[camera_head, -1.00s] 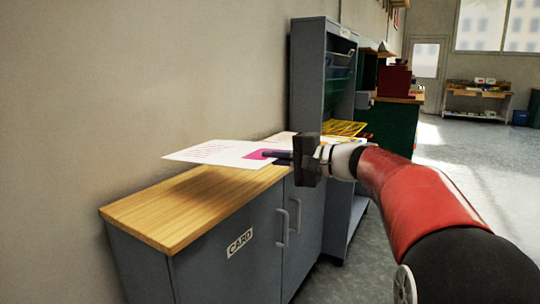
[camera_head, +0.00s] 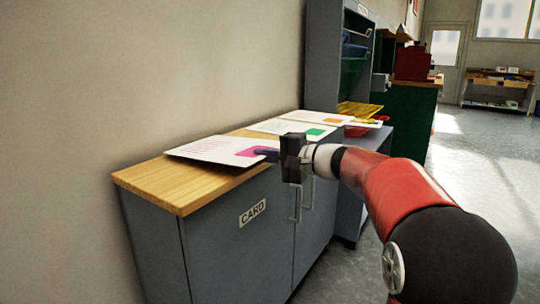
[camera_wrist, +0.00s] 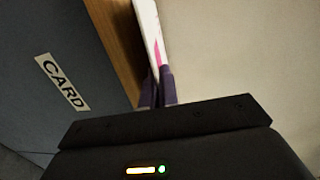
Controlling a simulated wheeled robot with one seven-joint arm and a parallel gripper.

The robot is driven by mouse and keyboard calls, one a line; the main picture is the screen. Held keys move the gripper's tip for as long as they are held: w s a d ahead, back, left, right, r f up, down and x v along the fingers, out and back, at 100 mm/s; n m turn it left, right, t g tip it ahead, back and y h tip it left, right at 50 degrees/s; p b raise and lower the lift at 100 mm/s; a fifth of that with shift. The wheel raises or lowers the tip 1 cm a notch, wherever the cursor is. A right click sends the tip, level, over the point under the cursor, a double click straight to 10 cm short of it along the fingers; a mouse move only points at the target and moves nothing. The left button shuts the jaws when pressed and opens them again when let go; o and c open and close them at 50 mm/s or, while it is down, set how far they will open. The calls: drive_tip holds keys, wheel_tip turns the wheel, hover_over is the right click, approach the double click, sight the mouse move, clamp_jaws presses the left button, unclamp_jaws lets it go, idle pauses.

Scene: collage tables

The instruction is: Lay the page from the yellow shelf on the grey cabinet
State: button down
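A white page with a magenta patch (camera_head: 212,149) is at my gripper (camera_head: 268,153), low over the wooden top of the grey cabinet (camera_head: 160,186). My gripper is shut on the page's right edge, at the magenta patch. In the wrist view the page (camera_wrist: 151,32) is seen nearly edge-on between the finger tips (camera_wrist: 157,88). I cannot tell whether the page touches the wood. The yellow shelf (camera_head: 360,109) shows beyond the cabinet, in the tall grey rack.
Two more pages, one with a green patch (camera_head: 290,128) and one with an orange patch (camera_head: 330,118), lie farther back on the cabinet top. The wall (camera_head: 150,80) borders it at left. Bare wood shows at the near end.

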drive_tip(key=shift+w+a+f, duration=0.15)
drive_tip(key=shift+a+f, duration=0.05)
drive_tip(key=shift+f, duration=0.25)
drive_tip(key=c, duration=2.1)
unclamp_jaws()
drive_tip(key=shift+c, duration=0.2)
drive_tip(key=o, duration=0.5)
drive_tip(key=shift+o, duration=0.6)
drive_tip(key=o, duration=0.5)
drive_tip(key=shift+c, duration=0.2)
drive_tip(key=shift+f, duration=0.15)
drive_tip(key=shift+f+b, duration=0.25)
drive_tip(key=shift+b, duration=0.15)
drive_tip(key=shift+c, duration=1.1)
